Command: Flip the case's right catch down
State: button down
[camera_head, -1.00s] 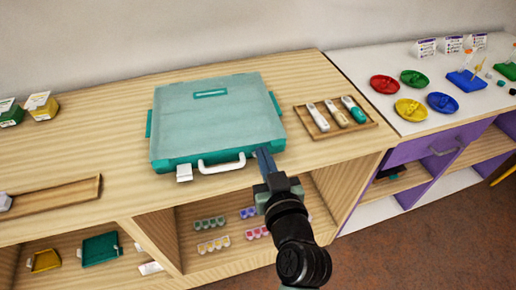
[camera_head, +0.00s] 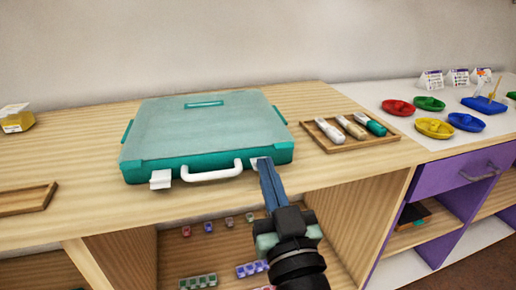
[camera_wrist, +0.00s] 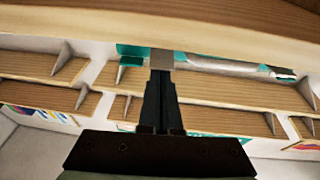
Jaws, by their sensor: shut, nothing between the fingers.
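The teal case (camera_head: 205,125) with a clear lid lies flat and closed on the wooden counter. Its white handle (camera_head: 212,174) is on the front side. The white left catch (camera_head: 160,180) sticks out at the front edge. A pale bit of the right catch (camera_head: 256,161) shows right of the handle, mostly hidden behind my fingertips; I cannot tell its angle. My gripper (camera_head: 264,165) is shut and empty, its tips at that catch. In the wrist view, the shut fingers (camera_wrist: 161,78) end at a small grey-white piece beside teal case parts (camera_wrist: 130,50); contact is unclear.
A wooden tray (camera_head: 329,149) with several pen-like tools lies right of the case. Another wooden tray (camera_head: 27,201) is at the left. Coloured dishes (camera_head: 435,128) stand on the white counter further right. Open shelves with small bead strips (camera_head: 198,282) lie below the counter edge.

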notch_tip(320, 180, up, 5)
jog(key=p, duration=0.4)
jog(key=b+v, duration=0.2)
jog(key=v, duration=0.7)
jog(key=shift+s+b, duration=0.3)
jog(key=shift+b, duration=0.05)
